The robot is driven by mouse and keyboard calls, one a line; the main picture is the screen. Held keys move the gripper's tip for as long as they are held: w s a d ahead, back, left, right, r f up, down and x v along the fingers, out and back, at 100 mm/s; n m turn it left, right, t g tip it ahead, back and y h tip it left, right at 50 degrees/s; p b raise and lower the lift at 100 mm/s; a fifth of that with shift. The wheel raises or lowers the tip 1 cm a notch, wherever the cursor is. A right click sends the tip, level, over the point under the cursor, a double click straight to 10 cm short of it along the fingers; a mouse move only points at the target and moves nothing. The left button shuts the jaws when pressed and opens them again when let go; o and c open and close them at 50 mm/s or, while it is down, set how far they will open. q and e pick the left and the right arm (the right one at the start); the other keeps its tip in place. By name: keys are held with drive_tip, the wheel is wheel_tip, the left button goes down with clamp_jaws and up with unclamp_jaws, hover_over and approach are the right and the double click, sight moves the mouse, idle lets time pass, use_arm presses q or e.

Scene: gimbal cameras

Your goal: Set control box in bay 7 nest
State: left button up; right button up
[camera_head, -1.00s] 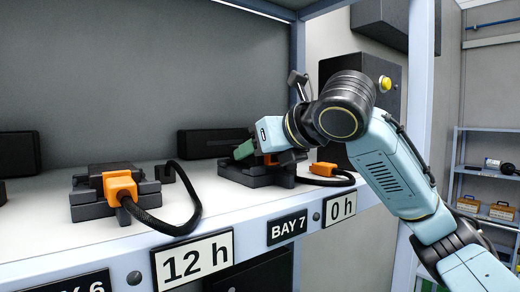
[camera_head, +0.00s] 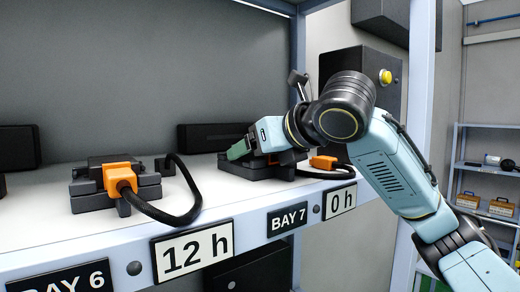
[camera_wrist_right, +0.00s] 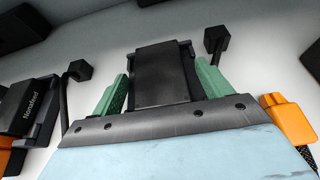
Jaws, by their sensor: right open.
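The black control box (camera_wrist_right: 165,75) lies at the bay 7 nest, with dark nest parts (camera_wrist_right: 190,66) showing along its side in the right wrist view. My right gripper (camera_head: 241,148) reaches down over bay 7 from the right. Its green fingers are open, one on each side of the box, with visible gaps in the right wrist view (camera_wrist_right: 160,90). In the head view the gripper hides most of the box, and the dark nest base (camera_head: 255,171) shows below it. Whether the box is fully seated I cannot tell. My left gripper is not in view.
An orange cable plug (camera_head: 323,162) lies right of the bay 7 nest. Bay 6 holds a dark unit with an orange plug (camera_head: 119,178) and black cable. A shelf post (camera_head: 418,110) stands close to my right arm.

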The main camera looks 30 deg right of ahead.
drive_tip(key=b+v, duration=0.1)
drive_tip(key=v, duration=1.2)
drive_tip(key=shift+s+r, duration=0.15)
drive_tip(key=shift+s, duration=0.05)
